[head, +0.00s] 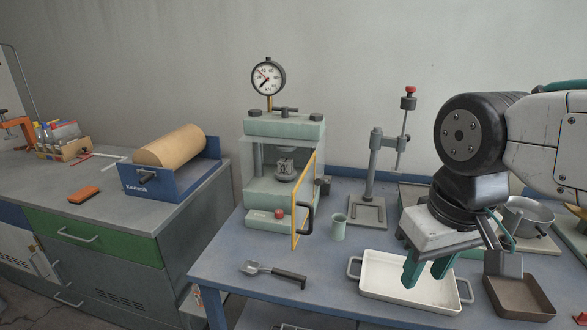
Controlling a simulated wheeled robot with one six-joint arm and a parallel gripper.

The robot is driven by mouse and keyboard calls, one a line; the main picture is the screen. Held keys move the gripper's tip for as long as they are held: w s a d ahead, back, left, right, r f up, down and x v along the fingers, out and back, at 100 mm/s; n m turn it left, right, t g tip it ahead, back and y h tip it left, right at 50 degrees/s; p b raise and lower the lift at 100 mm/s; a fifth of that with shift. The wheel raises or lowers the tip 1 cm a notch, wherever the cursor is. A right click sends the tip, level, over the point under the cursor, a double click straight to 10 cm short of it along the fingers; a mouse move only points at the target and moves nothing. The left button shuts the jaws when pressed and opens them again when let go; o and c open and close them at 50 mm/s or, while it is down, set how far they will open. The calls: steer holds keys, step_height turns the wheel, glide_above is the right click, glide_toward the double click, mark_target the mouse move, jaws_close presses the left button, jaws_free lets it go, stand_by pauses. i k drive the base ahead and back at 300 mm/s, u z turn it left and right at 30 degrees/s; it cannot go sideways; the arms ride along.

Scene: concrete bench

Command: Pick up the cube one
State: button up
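My gripper (424,279) points down over the white tray (385,283) at the front right of the blue bench. Its two green fingers are apart, with nothing visible between them. A dark grey block-like shape (503,263) shows just right of my gripper, at the back edge of a brown tray (520,298). I cannot tell whether it is the cube or another part. A small grey metal piece (286,168) sits inside the press. No other cube is clear, and my arm hides part of the bench behind it.
The green press (284,125) has its yellow-framed door (304,200) swung out. A green cup (338,227), a scoop (272,273) and a drill-like stand (370,185) are left of my gripper. A metal pan (528,216) is behind right. The bench's front left is mostly clear.

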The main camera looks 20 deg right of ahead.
mark_target(285, 164)
steer(key=k, duration=1.25)
steer(key=u, duration=0.5)
steer(key=i, duration=0.5)
steer(key=u, duration=0.7)
steer(key=i, duration=1.3)
steer(key=z, duration=1.05)
steer(key=i, duration=0.55)
steer(key=z, duration=0.7)
